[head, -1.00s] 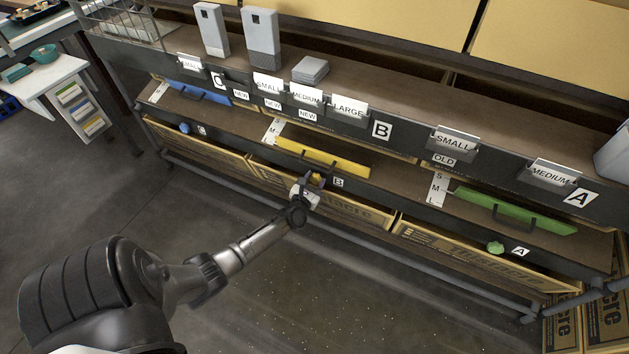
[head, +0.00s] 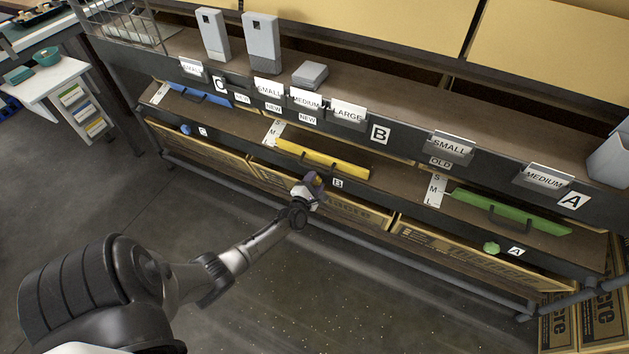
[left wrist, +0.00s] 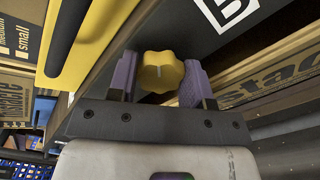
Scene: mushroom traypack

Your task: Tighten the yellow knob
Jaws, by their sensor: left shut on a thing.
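The yellow knob (left wrist: 160,71) is lobed and sits on the front edge of the middle shelf, left of the B label (head: 337,184). In the left wrist view it lies between the two purple fingers of my left gripper (left wrist: 158,82), which is shut on it. A light line shows on the knob's face. In the head view my left gripper (head: 314,182) reaches the shelf edge and mostly hides the knob. The yellow handled bar (head: 325,158) lies on the shelf just above. My right gripper is not in view.
A blue knob (head: 186,129) is to the left and a green knob (head: 491,248) to the right on the same edge. A green handled bar (head: 515,213) lies at right. Cardboard boxes (head: 470,256) stand below the shelf. The floor in front is clear.

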